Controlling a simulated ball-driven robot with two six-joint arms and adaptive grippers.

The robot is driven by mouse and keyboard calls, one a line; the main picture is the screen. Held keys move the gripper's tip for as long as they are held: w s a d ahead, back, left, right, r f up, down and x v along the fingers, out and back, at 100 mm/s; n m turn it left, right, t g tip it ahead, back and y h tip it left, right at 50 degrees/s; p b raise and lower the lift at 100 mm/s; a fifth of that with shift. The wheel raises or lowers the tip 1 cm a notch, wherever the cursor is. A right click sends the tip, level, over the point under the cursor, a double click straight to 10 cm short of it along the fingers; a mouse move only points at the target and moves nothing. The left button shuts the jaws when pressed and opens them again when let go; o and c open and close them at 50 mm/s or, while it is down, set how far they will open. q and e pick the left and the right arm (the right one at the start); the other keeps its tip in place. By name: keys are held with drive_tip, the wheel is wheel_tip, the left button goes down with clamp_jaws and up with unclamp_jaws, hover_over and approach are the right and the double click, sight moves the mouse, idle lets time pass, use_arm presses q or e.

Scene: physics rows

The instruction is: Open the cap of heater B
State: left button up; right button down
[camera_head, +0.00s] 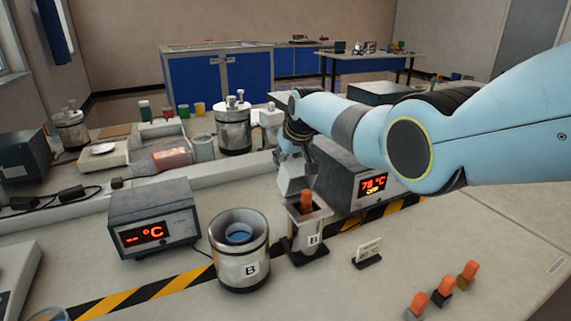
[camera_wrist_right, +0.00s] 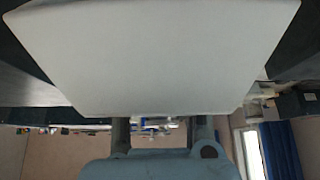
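A small dark-based box marked B (camera_head: 308,243) stands on the bench with its top open and an orange-topped piece (camera_head: 306,200) inside. A pale grey flap-like panel (camera_head: 292,180) is raised at its back edge, tilted; it looks like its cap. My right gripper (camera_head: 298,152) is at or just behind this panel; its fingers are mostly hidden, so contact and opening cannot be told. In the right wrist view a large pale plate (camera_wrist_right: 165,60) fills the upper middle. A round metal vessel, also marked B (camera_head: 250,270), stands open to the left. My left gripper is not in view.
A controller reading 78 °C (camera_head: 373,185) stands behind the box, close to my right arm. Another controller (camera_head: 150,235) stands left of the vessel. A small card stand (camera_head: 368,252) and several orange-topped pieces (camera_head: 443,292) are at right.

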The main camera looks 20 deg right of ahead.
sight(290, 158)
drive_tip(key=shift+w+d+r, duration=0.1)
drive_tip(key=shift+w+r, duration=0.1)
drive_tip(key=shift+r, duration=0.2)
idle(0.4)
drive_tip(key=c, duration=2)
unclamp_jaws()
drive_tip(key=o, duration=0.9)
drive_tip(key=shift+s+f, duration=0.15)
drive_tip(key=shift+f, duration=0.1)
drive_tip(key=shift+r, duration=0.1)
drive_tip(key=r+p, duration=0.2)
drive_tip(key=p, duration=0.1)
drive_tip(key=s+r+p, duration=0.1)
drive_tip(key=r+p, duration=0.2)
drive_tip(key=p, duration=0.1)
drive_tip(key=s+r+p, duration=0.1)
drive_tip(key=r+p, duration=0.1)
drive_tip(key=p, duration=0.2)
drive_tip(key=shift+r, duration=0.2)
drive_tip(key=shift+w+r+v, duration=0.1)
drive_tip(key=shift+w+v, duration=0.1)
drive_tip(key=shift+v, duration=0.95)
drive_tip(key=shift+w+r+v, duration=0.1)
drive_tip(key=shift+w+v, duration=0.05)
drive_tip(key=shift+v, duration=1)
